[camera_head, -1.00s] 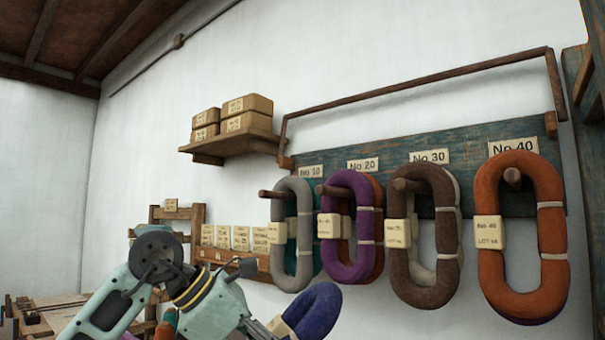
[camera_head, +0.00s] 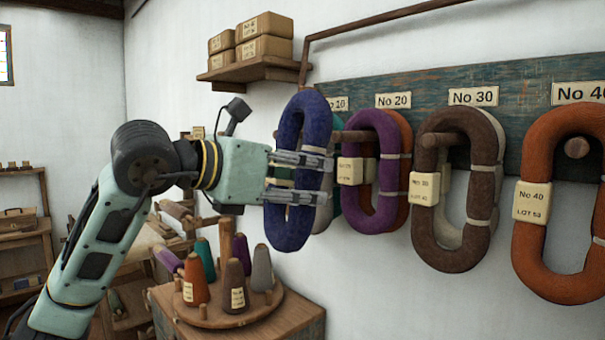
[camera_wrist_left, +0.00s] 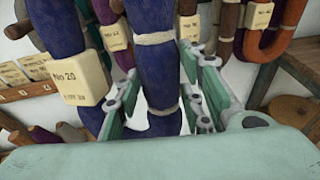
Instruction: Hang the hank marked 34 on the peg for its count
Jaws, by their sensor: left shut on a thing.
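My left gripper (camera_head: 318,176) is shut on a dark blue hank (camera_head: 292,125) and holds it upright in front of the rack. The hank also shows in the left wrist view (camera_wrist_left: 155,50), with its cream tag (camera_wrist_left: 67,80) reading No 20; the line below is too small to read surely. The No 20 label (camera_head: 393,100) is on the board above a wooden peg (camera_head: 355,136), which carries a purple hank (camera_head: 374,215) with an orange one behind. The blue hank is to the left of this peg's tip, in front of the No 10 place. My right gripper is out of view.
A brown hank (camera_head: 430,230) hangs under No 30 and an orange hank (camera_head: 540,150) under No 40. Below stands a round wooden stand (camera_head: 225,318) with several yarn cones. A shelf (camera_head: 255,70) with boxes is above the gripper.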

